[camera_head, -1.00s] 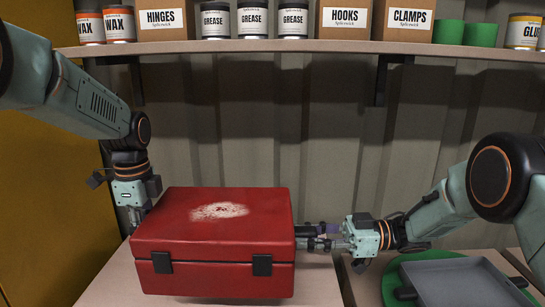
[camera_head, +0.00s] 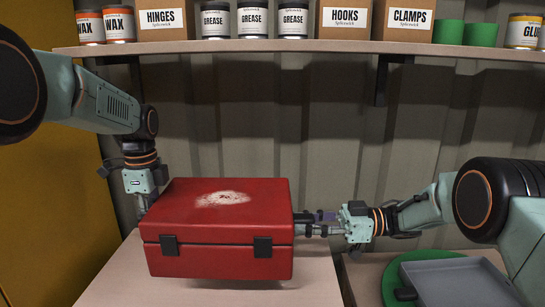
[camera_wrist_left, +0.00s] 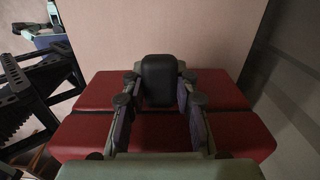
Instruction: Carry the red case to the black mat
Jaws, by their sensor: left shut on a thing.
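The red case (camera_head: 215,255) has two black front latches and a pale worn patch on its lid. It is over the pale tabletop at centre left; whether its underside touches the top is unclear. My left gripper (camera_head: 145,200) is at the case's left end. In the left wrist view its fingers (camera_wrist_left: 158,105) are shut on a black handle (camera_wrist_left: 158,80) on the end of the case (camera_wrist_left: 235,135). My right gripper (camera_head: 308,226) is at the case's right end, its fingertips partly hidden there. I see no black mat.
A grey tray (camera_head: 455,282) lies on a green round piece (camera_head: 392,272) at the right. A shelf (camera_head: 300,47) with cans and boxes runs along the ribbed wall above. A gap separates the two tabletops at the front right.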

